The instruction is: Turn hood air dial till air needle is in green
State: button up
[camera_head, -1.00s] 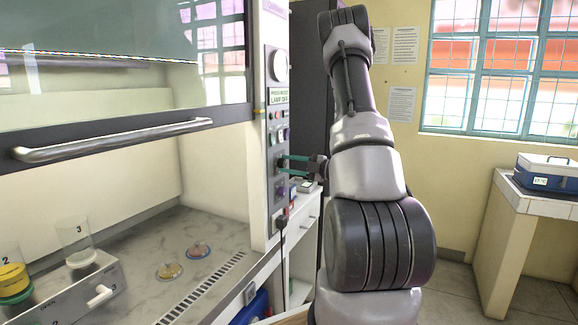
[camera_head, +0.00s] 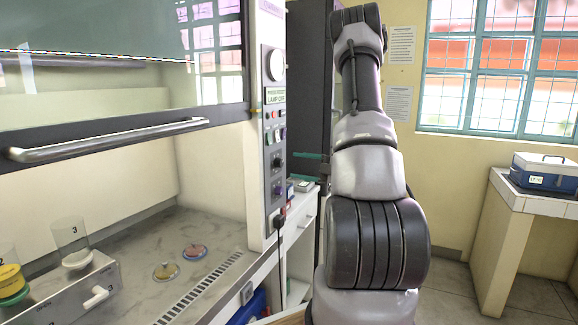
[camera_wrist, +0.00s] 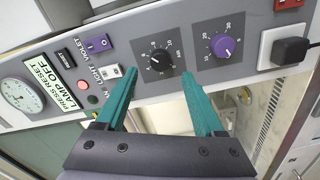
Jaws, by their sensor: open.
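A black dial (camera_wrist: 155,60) with a white scale is on the hood's side panel; it also shows in the head view (camera_head: 277,160). A purple dial (camera_wrist: 222,46) sits beside it. I cannot read which is marked air. The round white gauge (camera_wrist: 20,93) is at the panel's far end and near its top in the head view (camera_head: 275,65); its needle and any green zone are too small to tell. My gripper (camera_wrist: 158,74) is open, its teal fingers apart on both sides of the black dial in the wrist view. In the head view my gripper (camera_head: 307,156) is clear of the panel.
The panel also carries a purple switch (camera_wrist: 98,44), small buttons, a press-reset label (camera_wrist: 22,96) and a black plug (camera_wrist: 290,50). The hood sash (camera_head: 110,135) is partly raised. Dishes and jars stand inside. A blue box (camera_head: 545,172) is on the right bench.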

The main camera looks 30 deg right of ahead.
jog(key=v, duration=0.6)
jog(key=shift+a, duration=0.1)
jog(key=s+a+r+n+g, duration=0.3)
jog(key=a+n+g, duration=0.1)
jog(key=a+n, duration=0.35)
jog(key=s+a+r+n+g, duration=0.35)
jog(key=a+n, duration=0.25)
jog(key=n, duration=0.3)
jog(key=s+a+r+n+g, duration=0.3)
jog(key=s+a+n+g, duration=0.1)
jog(key=a+n, duration=0.35)
jog(key=s+r+n+t+h, duration=0.2)
jog(key=s+r+n+h, duration=0.1)
jog(key=n, duration=0.8)
jog(key=s+a+r+n+t+h, duration=0.1)
jog(key=s+r+n+h, duration=0.3)
jog(key=n, duration=0.7)
jog(key=shift+s+r+t+h, duration=0.3)
jog(key=shift+r+t+h, duration=0.4)
jog(key=shift+h, duration=0.3)
